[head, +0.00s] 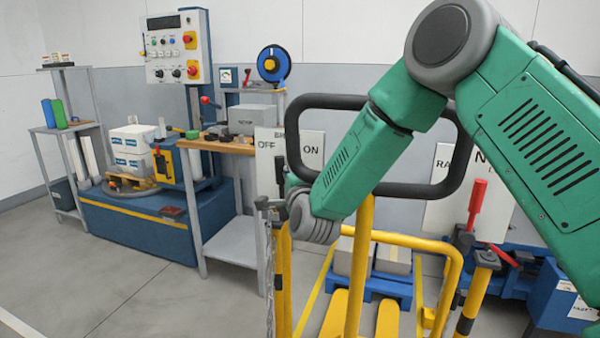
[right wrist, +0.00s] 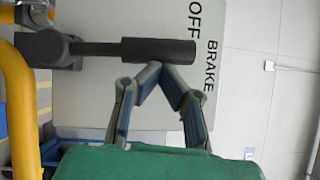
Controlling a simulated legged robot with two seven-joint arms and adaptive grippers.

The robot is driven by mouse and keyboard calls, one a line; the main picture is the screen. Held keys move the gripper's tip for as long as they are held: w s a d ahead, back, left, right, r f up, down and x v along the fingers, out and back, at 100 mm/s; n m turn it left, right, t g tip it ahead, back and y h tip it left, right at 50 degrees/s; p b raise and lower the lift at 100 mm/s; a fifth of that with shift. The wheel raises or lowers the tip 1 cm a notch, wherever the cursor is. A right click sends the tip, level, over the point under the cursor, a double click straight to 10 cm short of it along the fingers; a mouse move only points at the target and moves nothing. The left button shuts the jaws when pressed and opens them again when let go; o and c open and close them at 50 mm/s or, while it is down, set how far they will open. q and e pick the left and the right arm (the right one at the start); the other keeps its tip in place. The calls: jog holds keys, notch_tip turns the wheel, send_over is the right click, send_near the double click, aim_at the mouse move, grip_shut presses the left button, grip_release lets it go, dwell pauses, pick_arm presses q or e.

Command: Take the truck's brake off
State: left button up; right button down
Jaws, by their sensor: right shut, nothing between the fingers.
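The brake sign (head: 265,147) is a white plate behind the truck's black handle loop (head: 290,137), with OFF on the left and ON on the right. In the right wrist view the sign (right wrist: 240,15) appears turned on its side. The dark brake lever (right wrist: 150,51) lies across it there, its grip end close to the word OFF. My right gripper (right wrist: 158,72) is shut and empty, its fingertips right beside the lever's grip; I cannot tell if they touch. My left gripper is not in view.
The truck's yellow frame (head: 455,262) and a blue pallet with grey boxes (head: 392,257) are beyond my arm. A red lever (head: 476,205) stands at the right. A workbench (head: 217,146) and control panel (head: 178,48) stand at the left. The floor at left front is clear.

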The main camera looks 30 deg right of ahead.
aim_at(269, 170)
jog(key=shift+w+a+r, duration=0.1)
jog(key=shift+w+a, duration=0.15)
jog(key=shift+w, duration=0.25)
jog(key=shift+w+a+r, duration=0.1)
jog(key=shift+w+a, duration=0.15)
jog(key=shift+w, duration=0.2)
jog(key=shift+w+a+f+n+g+p, duration=0.15)
jog(key=shift+w+a+n+g+p, duration=0.15)
jog(key=shift+w+a+n+p, duration=0.55)
jog(key=shift+w+a+f, duration=0.1)
jog(key=shift+w+a, duration=0.2)
jog(key=v, duration=1.2)
jog(key=shift+d, duration=0.2)
jog(key=shift+m, duration=0.25)
